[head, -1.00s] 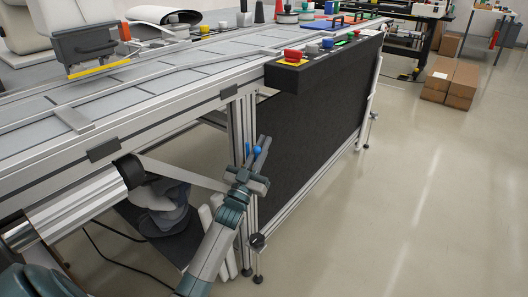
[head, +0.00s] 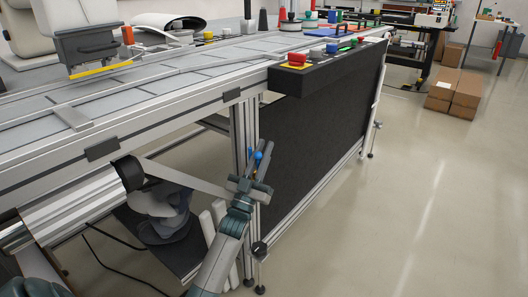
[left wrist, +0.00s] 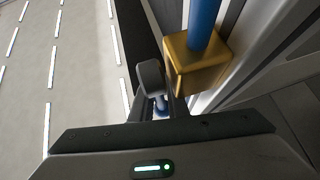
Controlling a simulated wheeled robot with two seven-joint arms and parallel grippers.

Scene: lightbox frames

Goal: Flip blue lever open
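A blue lever (head: 258,155) with a gold base block is on the metal leg below the near corner of the conveyor table. In the left wrist view the blue rod (left wrist: 203,25) rises from the gold block (left wrist: 194,66) beside the metal frame. My left gripper (head: 265,150) is at the lever, with a finger standing up close to its right side. In the left wrist view a grey fingertip (left wrist: 150,76) is just left of the block, with a small blue part below it. The finger gap is not clear, and contact cannot be told. My right gripper is not in view.
The conveyor table (head: 150,85) fills the left. A black control box (head: 325,68) with a red button (head: 297,58) sits at its corner. A dark panel (head: 320,135) hangs beneath. Cardboard boxes (head: 455,92) stand far right. The floor (head: 400,200) at right is clear.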

